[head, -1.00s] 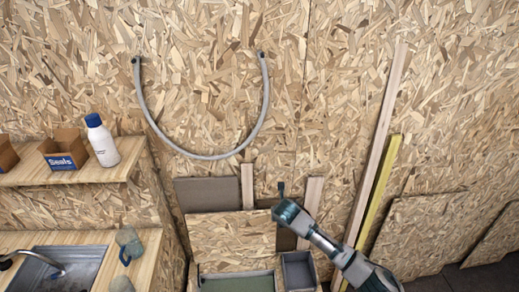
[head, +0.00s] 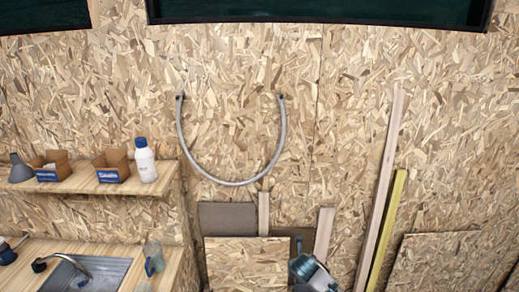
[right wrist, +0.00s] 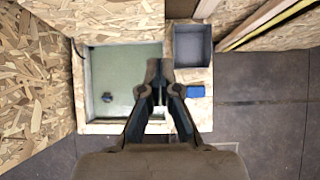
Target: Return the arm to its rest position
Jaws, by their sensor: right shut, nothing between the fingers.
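My right gripper (right wrist: 160,68) shows in the right wrist view, its two fingers close together with nothing between them. It points down over a wooden box with a green floor (right wrist: 125,65). A small dark round thing (right wrist: 107,97) lies on that floor. In the head view, part of my right arm (head: 312,272) shows at the bottom edge, in front of the boards against the wall. The fingers cannot be made out clearly there. My left arm and gripper are not in view.
A grey hoop (head: 231,183) hangs on the chipboard wall. A shelf (head: 95,187) with boxes and a white bottle (head: 145,162) is at left, above a sink (head: 90,275). A grey bin (right wrist: 192,46) and a blue item (right wrist: 195,91) sit beside the box. Tall planks (head: 380,190) lean at right.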

